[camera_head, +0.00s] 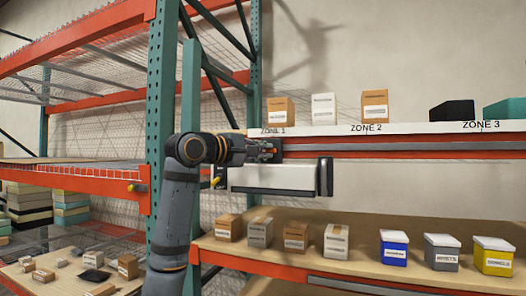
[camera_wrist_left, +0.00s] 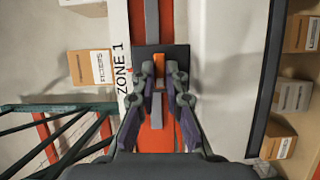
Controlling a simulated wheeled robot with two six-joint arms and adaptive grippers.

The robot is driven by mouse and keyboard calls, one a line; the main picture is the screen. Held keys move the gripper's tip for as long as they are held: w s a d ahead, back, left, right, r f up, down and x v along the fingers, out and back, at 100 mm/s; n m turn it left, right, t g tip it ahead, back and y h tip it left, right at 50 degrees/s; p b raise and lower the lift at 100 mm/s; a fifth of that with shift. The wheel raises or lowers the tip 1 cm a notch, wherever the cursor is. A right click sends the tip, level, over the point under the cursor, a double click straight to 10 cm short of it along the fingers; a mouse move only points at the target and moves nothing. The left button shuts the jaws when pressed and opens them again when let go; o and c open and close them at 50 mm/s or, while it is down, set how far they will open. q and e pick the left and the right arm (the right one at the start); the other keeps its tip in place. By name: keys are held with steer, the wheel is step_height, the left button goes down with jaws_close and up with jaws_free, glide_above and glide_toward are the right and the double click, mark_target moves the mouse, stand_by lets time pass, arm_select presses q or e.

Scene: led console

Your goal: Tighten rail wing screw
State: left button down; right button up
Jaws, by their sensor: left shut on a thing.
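The orange wing screw (camera_wrist_left: 157,66) sits on a dark block (camera_wrist_left: 180,54) on the red rail, in the left wrist view. My left gripper (camera_wrist_left: 158,84) has its two fingers on either side of the screw and is shut on it; the fingers hide part of it. In the head view my left gripper (camera_head: 268,150) reaches from the left to the left end of the red rail (camera_head: 400,149), just under the Zone 1 label. The screw is too small and covered to make out there. My right gripper is not in view.
A white console with a black end (camera_head: 270,178) is just below the rail and my gripper. Boxes stand on the white ledge (camera_head: 420,128) above. Cartons and lidded bins, such as a blue one (camera_head: 393,250), line the lower shelf. A green post (camera_head: 160,120) stands left.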

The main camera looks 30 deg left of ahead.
arm_select(q)
steer(key=shift+f, duration=0.2)
steer(key=c, duration=1.7)
jaws_free()
steer(key=shift+o, duration=0.2)
steer(key=shift+s+r, duration=0.15)
steer(key=shift+s, duration=0.05)
steer(key=s+a, duration=0.1)
steer(key=s, duration=1)
steer(key=shift+s+a, duration=0.3)
steer(key=shift+a, duration=0.05)
steer(key=shift+s+a, duration=0.1)
